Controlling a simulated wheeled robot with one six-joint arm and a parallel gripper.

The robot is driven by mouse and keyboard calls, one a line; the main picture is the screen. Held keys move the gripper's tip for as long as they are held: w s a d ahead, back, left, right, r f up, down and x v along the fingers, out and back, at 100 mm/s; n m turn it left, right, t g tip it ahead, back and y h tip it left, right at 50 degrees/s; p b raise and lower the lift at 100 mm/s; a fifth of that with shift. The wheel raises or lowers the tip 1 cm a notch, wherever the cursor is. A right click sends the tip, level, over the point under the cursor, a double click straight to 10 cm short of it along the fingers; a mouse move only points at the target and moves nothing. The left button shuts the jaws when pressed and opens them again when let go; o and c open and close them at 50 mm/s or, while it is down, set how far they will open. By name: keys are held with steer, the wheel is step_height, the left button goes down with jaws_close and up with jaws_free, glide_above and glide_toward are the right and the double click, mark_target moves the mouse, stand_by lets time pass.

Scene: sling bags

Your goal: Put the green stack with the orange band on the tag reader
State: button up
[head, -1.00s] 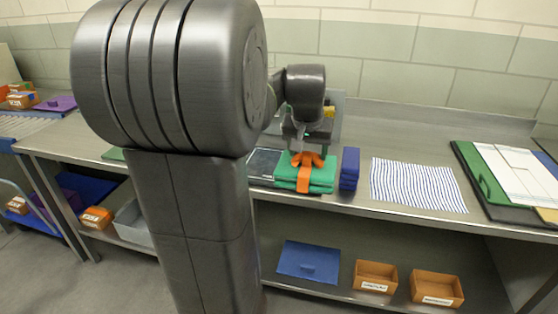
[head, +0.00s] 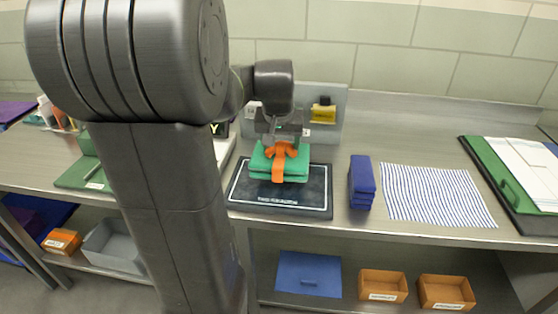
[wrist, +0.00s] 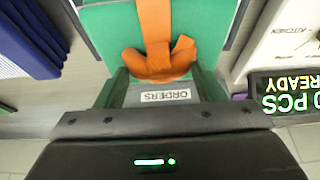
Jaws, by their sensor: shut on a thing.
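The green stack with the orange band (head: 262,164) is folded cloth tied with an orange knot on top. My gripper (head: 283,143) is shut on the knot, pointing down. In the head view the stack is over the back half of the tag reader (head: 241,201), a dark pad with a white outline. I cannot tell whether it touches the pad or hangs just above it.
A blue stack (head: 361,183) stands just right of the reader, beside a striped cloth (head: 435,194). A grey panel (head: 334,105) rises behind the reader. A display (wrist: 288,92) ends in "0 PCS READY". A green board (head: 490,170) lies far right.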

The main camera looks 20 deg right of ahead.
mark_target(280, 151)
steer(key=shift+f, duration=2.55)
steer(key=shift+f, duration=0.1)
steer(key=shift+f, duration=0.15)
steer(key=o, duration=1.7)
steer(key=shift+c, duration=0.2)
steer(key=shift+r, duration=0.35)
steer(key=v, duration=1.1)
steer(key=shift+s+r, duration=0.15)
steer(key=shift+r, duration=0.15)
